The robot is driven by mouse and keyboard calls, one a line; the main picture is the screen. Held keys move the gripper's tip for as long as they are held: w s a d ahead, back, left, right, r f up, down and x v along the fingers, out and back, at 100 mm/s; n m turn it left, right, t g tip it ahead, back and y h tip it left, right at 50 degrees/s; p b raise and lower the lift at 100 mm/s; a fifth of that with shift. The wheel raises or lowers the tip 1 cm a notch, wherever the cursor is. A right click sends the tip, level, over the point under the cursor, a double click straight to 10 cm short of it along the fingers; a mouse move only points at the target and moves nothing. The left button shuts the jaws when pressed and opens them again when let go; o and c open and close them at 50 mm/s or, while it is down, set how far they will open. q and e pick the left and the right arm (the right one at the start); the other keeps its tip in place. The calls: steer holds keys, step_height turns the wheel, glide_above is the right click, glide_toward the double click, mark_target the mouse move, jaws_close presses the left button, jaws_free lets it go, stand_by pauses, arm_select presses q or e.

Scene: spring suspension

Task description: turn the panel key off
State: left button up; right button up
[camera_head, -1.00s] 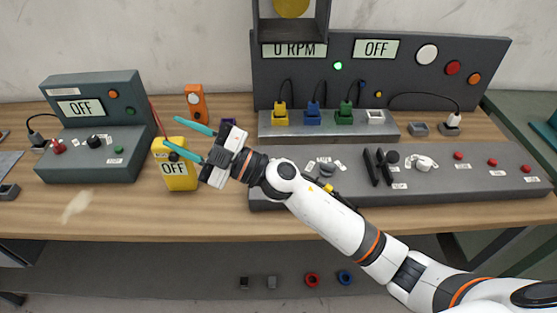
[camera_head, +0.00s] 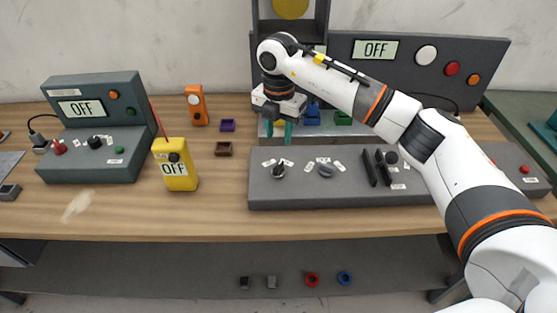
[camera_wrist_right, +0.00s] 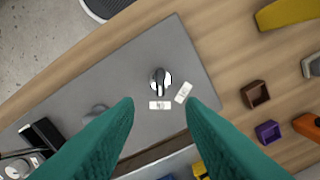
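The panel key (camera_head: 278,171) is a small dark key in a round light switch at the left end of the sloped grey panel (camera_head: 300,192). In the right wrist view the key (camera_wrist_right: 160,80) shows near the middle, with two white labels (camera_wrist_right: 159,105) beside it; their text is too small to read. My right gripper (camera_head: 279,133) points down behind the key, above the strip of coloured plugs. Its teal fingers are apart with nothing between them, as the right wrist view (camera_wrist_right: 160,112) also shows. The fingers are apart from the key. My left gripper is not in view.
A grey knob (camera_head: 326,171) and black levers (camera_head: 377,167) stand right of the key. Blue (camera_head: 313,117) and green (camera_head: 344,117) plugs are close to the gripper. A yellow meter (camera_head: 176,171) reading OFF stands at left. My right arm covers the panel's right part.

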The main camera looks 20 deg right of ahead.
mark_target(279, 165)
step_height(279, 165, down, 10)
steer(key=shift+f+p, duration=0.15)
steer(key=shift+p, duration=0.8)
jaws_close()
